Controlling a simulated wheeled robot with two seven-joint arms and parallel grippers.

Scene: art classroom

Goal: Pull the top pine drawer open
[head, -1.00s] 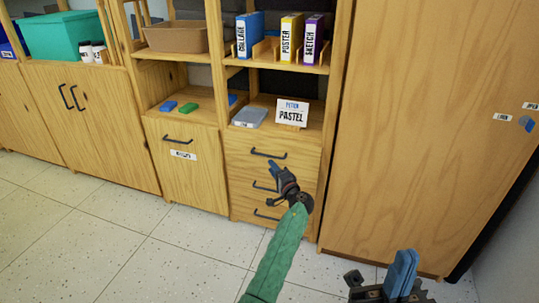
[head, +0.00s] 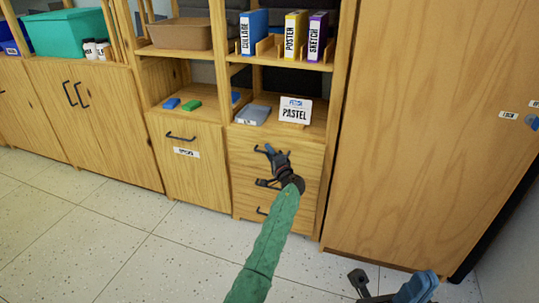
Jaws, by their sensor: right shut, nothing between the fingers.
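The top pine drawer (head: 303,155) is the uppermost of three stacked drawers under the shelf with the PASTEL sign. Its front looks flush with the unit, so it is closed. Its dark bar handle (head: 259,150) is partly hidden by my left gripper (head: 271,151). My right gripper (head: 408,290) is low at the bottom right edge, shut and empty, away from the drawers and partly cut off.
The PASTEL sign (head: 295,112) and a grey flat box (head: 253,115) stand on the shelf above. A tall pine cabinet (head: 425,140) stands close on the right. A pine door (head: 187,175) is on the left. The floor (head: 130,250) in front is clear.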

